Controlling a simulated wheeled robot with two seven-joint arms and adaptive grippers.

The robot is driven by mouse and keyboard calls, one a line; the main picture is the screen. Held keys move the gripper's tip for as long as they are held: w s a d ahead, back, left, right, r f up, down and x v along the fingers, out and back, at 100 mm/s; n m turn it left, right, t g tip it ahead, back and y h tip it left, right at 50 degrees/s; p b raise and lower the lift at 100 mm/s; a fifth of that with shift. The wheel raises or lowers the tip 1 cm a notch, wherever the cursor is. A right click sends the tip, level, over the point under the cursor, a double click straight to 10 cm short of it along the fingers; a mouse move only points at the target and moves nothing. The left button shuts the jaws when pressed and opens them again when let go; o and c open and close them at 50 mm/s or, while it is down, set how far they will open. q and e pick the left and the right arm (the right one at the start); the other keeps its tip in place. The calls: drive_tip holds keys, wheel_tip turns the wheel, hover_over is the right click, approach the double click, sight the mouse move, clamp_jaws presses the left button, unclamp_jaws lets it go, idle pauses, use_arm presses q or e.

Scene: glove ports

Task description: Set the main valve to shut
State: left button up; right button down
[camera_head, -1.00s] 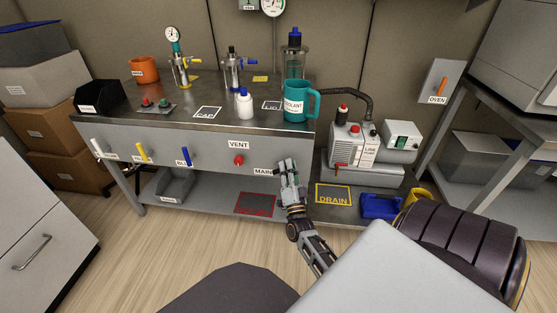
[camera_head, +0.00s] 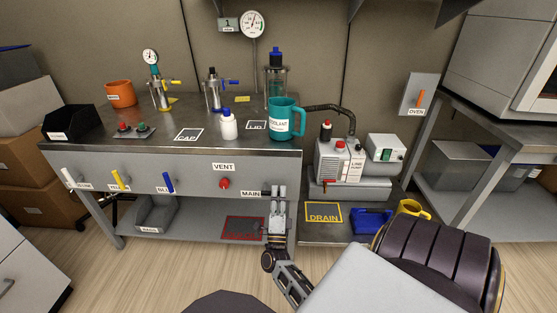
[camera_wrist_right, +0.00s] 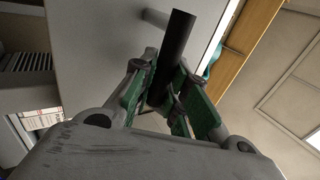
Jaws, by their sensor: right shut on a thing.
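The main valve's black lever (camera_wrist_right: 178,45) shows in the right wrist view as a dark bar between my fingers. In the head view the MAIN label (camera_head: 251,194) is on the bench's front panel, and a short dark piece of the lever shows just right of it; the rest is hidden by my gripper. My right gripper (camera_head: 278,194) is shut on the lever, at the right end of the panel. It also shows in the wrist view (camera_wrist_right: 165,92), with green pads on either side of the bar. My left gripper is not in view.
The red VENT knob (camera_head: 224,183) is left of the MAIN label. Blue (camera_head: 168,182), yellow (camera_head: 121,180) and white (camera_head: 68,178) levers are farther left. A teal coolant jug (camera_head: 286,118) stands on the bench above my gripper. The pump (camera_head: 342,165) is to the right.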

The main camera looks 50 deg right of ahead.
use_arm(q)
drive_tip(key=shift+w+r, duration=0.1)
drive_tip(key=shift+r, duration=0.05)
use_arm(e)
drive_tip(key=c, duration=1.8)
unclamp_jaws()
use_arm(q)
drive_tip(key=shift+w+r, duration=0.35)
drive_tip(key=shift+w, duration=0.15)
use_arm(e)
drive_tip(key=o, duration=0.4)
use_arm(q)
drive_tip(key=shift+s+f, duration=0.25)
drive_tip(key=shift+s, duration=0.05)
use_arm(e)
drive_tip(key=shift+v, duration=3.75)
